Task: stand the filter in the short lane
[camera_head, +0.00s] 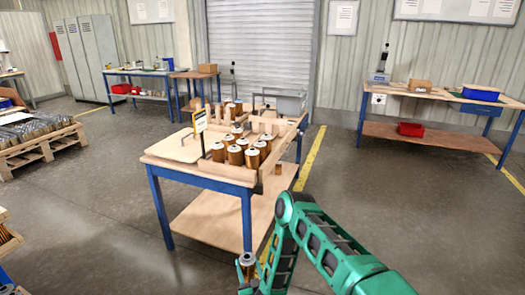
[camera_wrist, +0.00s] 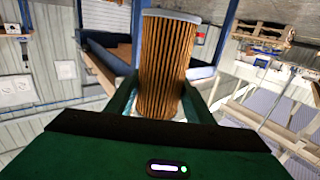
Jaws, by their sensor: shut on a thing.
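My gripper (camera_wrist: 160,98) is shut on a filter (camera_wrist: 168,55), a pleated brown cylinder with a pale end cap. In the head view the held filter (camera_head: 246,260) shows small at the bottom, in front of the worktable and below its top. The worktable (camera_head: 180,176) has a wooden top with blue legs and carries low wooden walls. Several copper-brown filters with white tops (camera_head: 236,154) stand grouped between these walls, and more stand farther back. Which lane is the short one I cannot tell.
A grey bin (camera_head: 290,101) is at the table's back. A pallet of goods (camera_head: 40,138) lies at left. Workbenches (camera_head: 440,92) stand along the wall. The floor (camera_head: 400,215) right of the table is clear, apart from my arm.

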